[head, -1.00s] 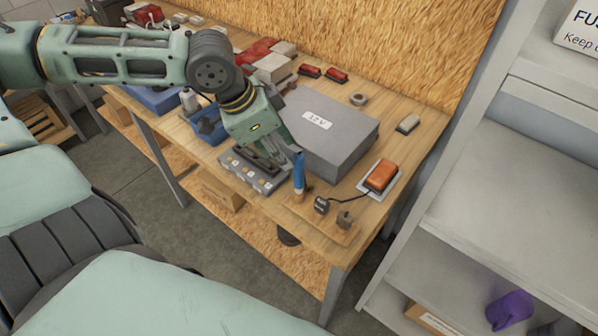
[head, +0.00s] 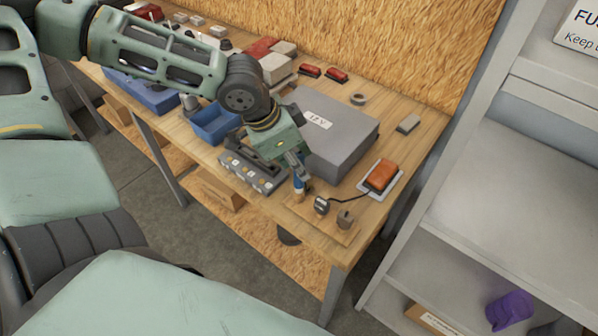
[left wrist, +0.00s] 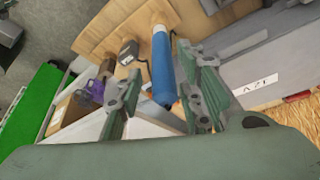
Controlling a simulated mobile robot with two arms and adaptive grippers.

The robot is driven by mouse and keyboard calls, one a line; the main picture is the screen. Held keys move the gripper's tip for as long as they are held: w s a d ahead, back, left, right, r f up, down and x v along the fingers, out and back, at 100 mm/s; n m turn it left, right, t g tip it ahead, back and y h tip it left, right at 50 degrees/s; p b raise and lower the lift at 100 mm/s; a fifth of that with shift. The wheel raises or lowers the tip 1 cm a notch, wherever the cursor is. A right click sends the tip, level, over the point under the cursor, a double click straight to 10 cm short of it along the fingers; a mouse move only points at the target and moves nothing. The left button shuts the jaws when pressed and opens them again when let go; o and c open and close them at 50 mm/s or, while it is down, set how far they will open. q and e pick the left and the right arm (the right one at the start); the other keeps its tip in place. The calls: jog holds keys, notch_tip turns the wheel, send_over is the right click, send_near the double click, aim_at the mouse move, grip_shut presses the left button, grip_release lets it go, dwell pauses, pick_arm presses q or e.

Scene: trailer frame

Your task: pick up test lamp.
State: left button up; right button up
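The test lamp, which I take to be the blue upright cylinder (head: 298,184), stands at the front of the table on a wooden board (head: 322,222). Its upper part is hidden by my left gripper (head: 297,165) in the head view. In the left wrist view the blue cylinder (left wrist: 163,68) lies between the two spread fingers of my left gripper (left wrist: 158,105), closer to the right finger. The fingers are open; I cannot tell whether either touches it. My right gripper is not in view.
A grey box labelled 12 V (head: 340,140) stands close behind my left gripper. A grey strip with buttons (head: 252,172) and a blue bin (head: 215,125) are to its left. A black plug (head: 321,205), a small block (head: 345,218) and an orange corded device (head: 382,174) are to its right.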

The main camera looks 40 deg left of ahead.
pick_arm(q)
jog(key=shift+w+d+f, duration=0.1)
jog(key=shift+w+f, duration=0.05)
jog(key=shift+f, duration=0.4)
jog(key=c, duration=0.7)
jog(key=shift+r, duration=0.1)
